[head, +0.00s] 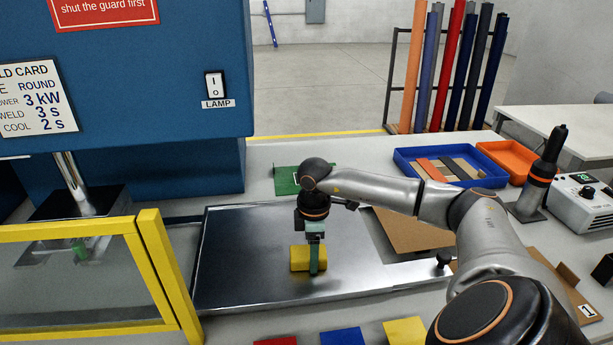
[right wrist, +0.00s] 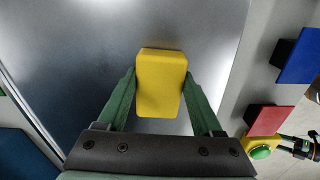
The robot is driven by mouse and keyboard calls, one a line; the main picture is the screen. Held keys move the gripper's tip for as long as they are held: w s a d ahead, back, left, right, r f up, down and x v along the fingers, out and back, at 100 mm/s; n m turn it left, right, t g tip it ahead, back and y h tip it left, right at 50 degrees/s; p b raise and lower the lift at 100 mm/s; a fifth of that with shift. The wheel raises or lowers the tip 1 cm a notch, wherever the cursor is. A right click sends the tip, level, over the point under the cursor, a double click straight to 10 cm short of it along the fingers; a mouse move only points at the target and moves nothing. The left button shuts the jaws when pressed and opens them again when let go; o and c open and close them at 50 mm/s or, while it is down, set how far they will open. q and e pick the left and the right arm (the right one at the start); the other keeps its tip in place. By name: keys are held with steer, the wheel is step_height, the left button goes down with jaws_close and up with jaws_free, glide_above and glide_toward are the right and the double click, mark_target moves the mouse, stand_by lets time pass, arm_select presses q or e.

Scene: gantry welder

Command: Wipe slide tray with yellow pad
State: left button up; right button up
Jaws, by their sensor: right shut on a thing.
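The slide tray (head: 245,240) is a flat, shiny metal plate on the bench in front of the blue machine. A yellow pad (head: 299,258) is over the middle of the tray in the head view. My right gripper (head: 314,268) points down and is shut on the pad. In the right wrist view the yellow pad (right wrist: 161,82) sits between the two green fingers of my right gripper (right wrist: 160,88), with the tray (right wrist: 80,60) beneath. I cannot tell whether the pad touches the tray.
A yellow guard frame (head: 160,270) stands left of the tray. Red, blue and yellow blocks (head: 342,336) lie along the front edge. A blue bin (head: 402,160), an orange bin (head: 505,152) and a black-handled tool (head: 547,160) stand at the right. A small black knob (head: 443,259) rises at the tray's right end.

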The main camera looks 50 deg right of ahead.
steer(key=shift+s+d+f, duration=0.15)
steer(key=shift+s+d, duration=0.1)
steer(key=shift+w+d, duration=0.8)
steer(key=shift+w, duration=0.05)
steer(key=shift+w+d+r, duration=0.15)
steer(key=shift+w+d, duration=0.7)
steer(key=shift+w, duration=0.2)
steer(key=shift+w+d+r, duration=0.1)
steer(key=shift+w+d, duration=0.7)
steer(key=shift+w, duration=0.25)
steer(key=shift+w+d+f+b, duration=0.15)
steer(key=shift+w+d+b, duration=0.6)
steer(key=shift+w+d, duration=0.55)
steer(key=shift+w+a, duration=0.1)
steer(key=shift+r+p, duration=1.15)
steer(key=shift+r, duration=1.85)
